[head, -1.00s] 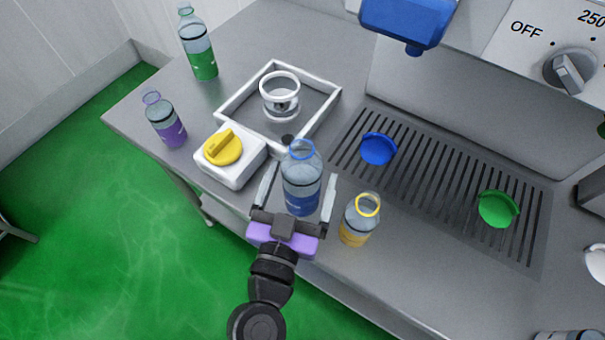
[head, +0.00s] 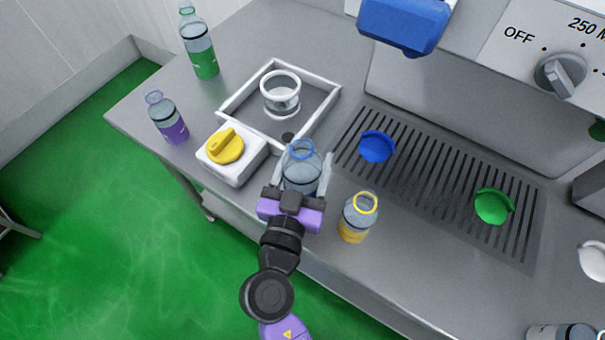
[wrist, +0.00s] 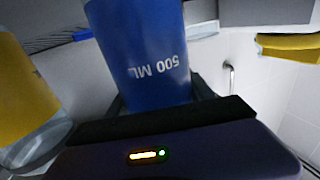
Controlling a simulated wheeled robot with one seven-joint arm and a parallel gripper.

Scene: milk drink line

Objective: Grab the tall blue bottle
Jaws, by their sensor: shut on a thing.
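The tall blue bottle (head: 301,164) stands upright near the front edge of the counter, open at the top with a blue neck ring. My gripper (head: 302,180) is shut on it, with one finger on each side. The gripper's body hides the bottle's lower blue part in the head view. In the wrist view the bottle's blue side (wrist: 142,55) with "500 ML" fills the middle, between the dark fingers.
A small yellow bottle (head: 357,218) stands close to the right of my gripper. A white box with a yellow knob (head: 226,147) is close on the left. A white frame (head: 322,110) lies behind. A purple bottle (head: 165,117) and a green bottle (head: 199,45) stand farther left.

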